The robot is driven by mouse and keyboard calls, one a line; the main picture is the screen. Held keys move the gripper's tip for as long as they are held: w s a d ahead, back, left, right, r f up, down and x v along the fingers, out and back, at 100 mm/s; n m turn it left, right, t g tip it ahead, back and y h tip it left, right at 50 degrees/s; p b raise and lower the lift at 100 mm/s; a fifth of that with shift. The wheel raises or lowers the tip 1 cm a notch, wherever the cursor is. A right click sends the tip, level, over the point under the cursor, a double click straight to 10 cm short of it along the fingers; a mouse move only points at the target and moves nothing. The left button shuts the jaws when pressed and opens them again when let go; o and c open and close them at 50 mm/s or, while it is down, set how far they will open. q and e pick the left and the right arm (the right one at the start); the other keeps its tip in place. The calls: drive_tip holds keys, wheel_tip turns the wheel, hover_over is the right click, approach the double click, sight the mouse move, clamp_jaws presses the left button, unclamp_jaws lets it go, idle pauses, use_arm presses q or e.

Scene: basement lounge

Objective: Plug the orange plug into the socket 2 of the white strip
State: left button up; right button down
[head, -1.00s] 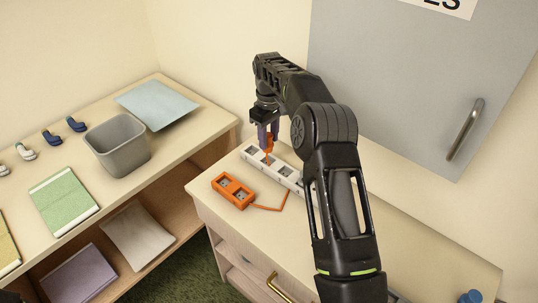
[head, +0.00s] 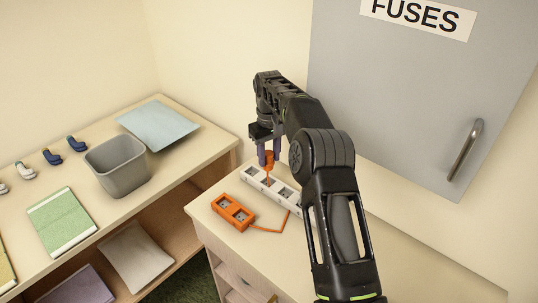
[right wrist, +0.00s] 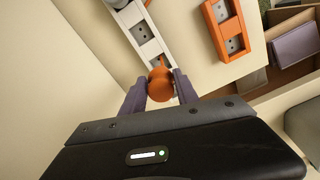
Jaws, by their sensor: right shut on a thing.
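The white strip (head: 287,194) lies along the back of the cabinet top, with its sockets facing up. My right gripper (head: 268,158) points down over its left part and is shut on the orange plug (head: 270,166). The right wrist view shows the plug (right wrist: 160,84) between the two purple fingers, in front of a socket of the white strip (right wrist: 143,36). I cannot tell whether the plug touches the strip. My arm hides the strip's right part. My left gripper is not in view.
An orange socket block (head: 234,213) with an orange cord lies in front of the strip. A grey fuse cabinet (head: 420,100) with a handle is on the wall behind. A grey bin (head: 117,168) and a green book (head: 61,221) are on the left shelf unit.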

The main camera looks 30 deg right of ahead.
sight(269, 162)
drive_tip(key=shift+f+b, duration=1.35)
drive_tip(key=shift+f, duration=1.3)
drive_tip(key=shift+f+b, duration=0.45)
drive_tip(key=shift+f, duration=0.75)
drive_tip(key=c, duration=0.8)
unclamp_jaws()
drive_tip(key=shift+c, duration=0.2)
